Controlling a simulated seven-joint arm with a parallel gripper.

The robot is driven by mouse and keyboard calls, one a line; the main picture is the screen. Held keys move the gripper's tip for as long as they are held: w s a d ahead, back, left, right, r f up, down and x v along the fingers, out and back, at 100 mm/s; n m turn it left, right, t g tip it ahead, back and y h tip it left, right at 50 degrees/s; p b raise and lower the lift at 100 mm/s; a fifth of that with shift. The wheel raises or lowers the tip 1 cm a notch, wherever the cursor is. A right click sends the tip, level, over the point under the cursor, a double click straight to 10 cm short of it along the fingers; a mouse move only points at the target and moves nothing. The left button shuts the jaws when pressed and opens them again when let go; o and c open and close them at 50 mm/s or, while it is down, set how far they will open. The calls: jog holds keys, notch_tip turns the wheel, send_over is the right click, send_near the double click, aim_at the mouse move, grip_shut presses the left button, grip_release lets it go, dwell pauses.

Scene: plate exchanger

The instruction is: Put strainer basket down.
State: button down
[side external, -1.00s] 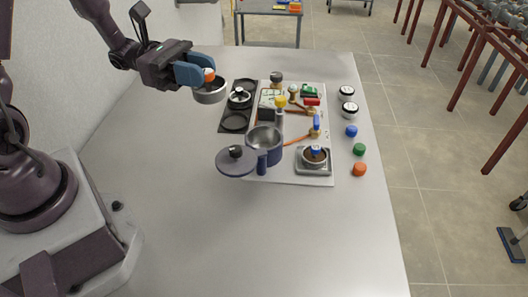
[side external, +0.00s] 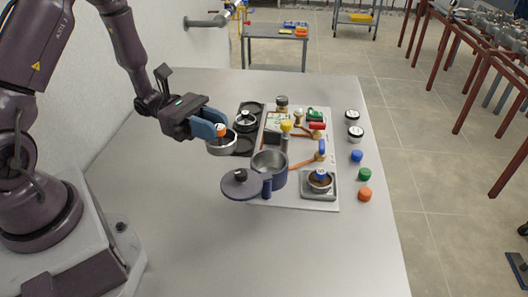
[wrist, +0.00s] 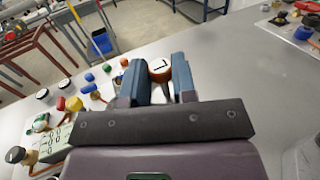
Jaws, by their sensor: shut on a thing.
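A round metal strainer basket (side external: 222,149) with an orange, white-topped knob hangs from my gripper (side external: 221,127). The gripper is shut on the knob. The basket appears held above the surface, just left of the black two-place holder (side external: 243,147). In the wrist view, the knob (wrist: 160,70) sits between the two blue fingers, and the basket itself is mostly hidden. The holder's near round place looks empty, though the basket partly overlaps it in the side view. Its far place carries another basket (side external: 245,121) with a dark knob.
An open metal pot (side external: 269,167) with a lid (side external: 240,188) swung to its left stands in front. Valves and pipes crowd the light panel. The table (side external: 175,220) is clear at front left.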

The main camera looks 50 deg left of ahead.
jog(key=w+f, duration=0.4)
jog(key=w, duration=0.4)
send_over(263, 153)
jog(key=s+d, duration=0.2)
notch_tip(263, 153, down, 5)
jog(key=shift+w+d+f, duration=0.1)
jog(key=shift+w+f, duration=0.05)
jog(key=shift+f, duration=1.35)
jog(key=shift+f, duration=0.55)
jog(key=shift+f, duration=0.1)
jog(key=c, duration=0.9)
grip_release()
jog(key=shift+f, duration=0.1)
